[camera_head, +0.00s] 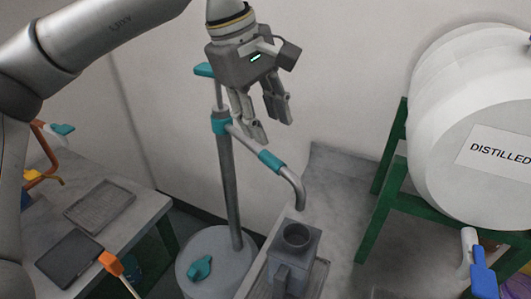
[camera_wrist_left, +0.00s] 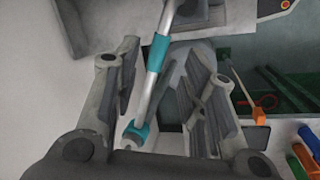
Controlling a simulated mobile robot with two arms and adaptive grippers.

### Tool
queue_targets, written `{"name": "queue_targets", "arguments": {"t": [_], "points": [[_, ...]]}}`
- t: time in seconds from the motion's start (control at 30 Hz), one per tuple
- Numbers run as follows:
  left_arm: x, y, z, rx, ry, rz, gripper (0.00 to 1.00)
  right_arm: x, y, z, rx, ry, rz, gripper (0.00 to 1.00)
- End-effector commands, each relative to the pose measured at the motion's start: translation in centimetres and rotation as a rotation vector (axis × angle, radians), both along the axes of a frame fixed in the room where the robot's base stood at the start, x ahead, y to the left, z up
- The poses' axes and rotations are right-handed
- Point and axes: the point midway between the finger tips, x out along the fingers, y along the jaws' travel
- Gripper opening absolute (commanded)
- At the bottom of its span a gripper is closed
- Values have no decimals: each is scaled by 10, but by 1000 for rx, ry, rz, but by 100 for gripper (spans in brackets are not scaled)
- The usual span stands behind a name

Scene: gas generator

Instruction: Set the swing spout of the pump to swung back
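The pump's grey upright tube (camera_head: 229,180) rises from a round grey lid and has a teal collar at its top. Its swing spout (camera_head: 248,143) slants right and down from the collar, with a teal sleeve (camera_head: 270,161) and a bent end above a grey container (camera_head: 292,252). My left gripper (camera_head: 267,122) is open, pointing down near the collar end of the spout. In the left wrist view, the spout (camera_wrist_left: 147,97) appears between the spread fingers (camera_wrist_left: 162,80); contact cannot be made out. My right gripper is not in view.
A large white drum (camera_head: 450,170) labelled "DISTILLED" rests on a green stand (camera_head: 375,205) at right. A table (camera_head: 140,225) with trays is at left. A wall stands close behind the pump. A teal knob (camera_head: 199,267) is on the lid.

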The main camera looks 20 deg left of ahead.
Motion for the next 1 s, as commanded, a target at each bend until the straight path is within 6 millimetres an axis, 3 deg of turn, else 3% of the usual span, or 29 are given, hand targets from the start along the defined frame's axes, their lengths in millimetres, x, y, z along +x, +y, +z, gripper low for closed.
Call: {"name": "queue_targets", "arguments": {"t": [0.17,0.7,1.0], "points": [[8,9,-1,107,-47,-38,39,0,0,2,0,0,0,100],[25,-4,-86,103,-43,-36,39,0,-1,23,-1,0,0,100],[28,-7,-102,100,-46,-36,39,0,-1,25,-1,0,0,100]]}}
